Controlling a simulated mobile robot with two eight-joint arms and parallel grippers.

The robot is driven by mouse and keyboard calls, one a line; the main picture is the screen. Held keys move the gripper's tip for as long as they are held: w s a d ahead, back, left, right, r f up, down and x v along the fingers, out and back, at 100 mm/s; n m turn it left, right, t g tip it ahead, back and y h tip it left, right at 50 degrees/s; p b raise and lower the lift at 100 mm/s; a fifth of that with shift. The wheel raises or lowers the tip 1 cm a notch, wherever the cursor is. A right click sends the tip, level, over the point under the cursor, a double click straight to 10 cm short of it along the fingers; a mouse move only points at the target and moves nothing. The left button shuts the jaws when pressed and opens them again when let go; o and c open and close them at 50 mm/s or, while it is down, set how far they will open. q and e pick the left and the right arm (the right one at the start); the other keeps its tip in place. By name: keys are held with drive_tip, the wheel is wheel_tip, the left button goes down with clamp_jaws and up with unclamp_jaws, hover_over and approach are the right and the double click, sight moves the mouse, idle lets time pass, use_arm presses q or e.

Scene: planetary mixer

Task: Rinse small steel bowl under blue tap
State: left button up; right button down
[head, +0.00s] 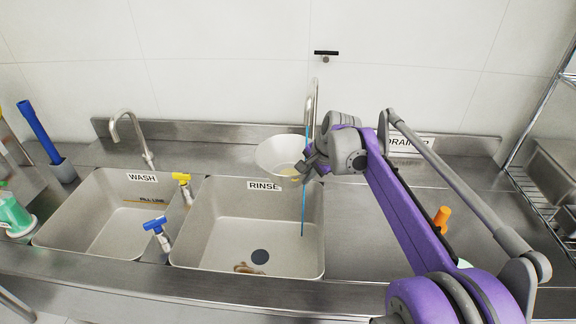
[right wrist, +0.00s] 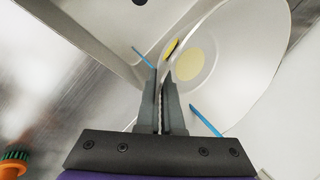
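The small steel bowl (head: 275,158) is off the basin floor at the back right of the rinse sink, and its wide interior fills the upper right of the right wrist view (right wrist: 245,55). Yellow residue (right wrist: 190,65) shows inside it. My right gripper (head: 306,167) is at its right side, fingers nearly together on the rim (right wrist: 163,90). A thin blue water stream (head: 304,210) falls from the rinse spout (head: 314,95) past the gripper into the basin; I cannot tell if it touches the bowl. The blue tap handle (head: 155,224) stands left of the rinse basin. My left gripper is out of view.
The rinse basin (head: 215,225) has a dark drain and brown scraps on its floor. A yellow tap handle (head: 181,177) and the wash basin (head: 95,210) lie left. An orange-topped item (head: 442,215) stands on the right drainboard, before a wire rack (head: 540,190).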

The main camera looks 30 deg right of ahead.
drive_tip(key=shift+w+a, duration=0.1)
idle(0.3)
drive_tip(key=shift+s+d, duration=0.45)
drive_tip(key=s+a, duration=0.5)
drive_tip(key=shift+s+a, duration=0.25)
drive_tip(key=shift+s, duration=0.15)
idle(0.4)
idle(1.1)
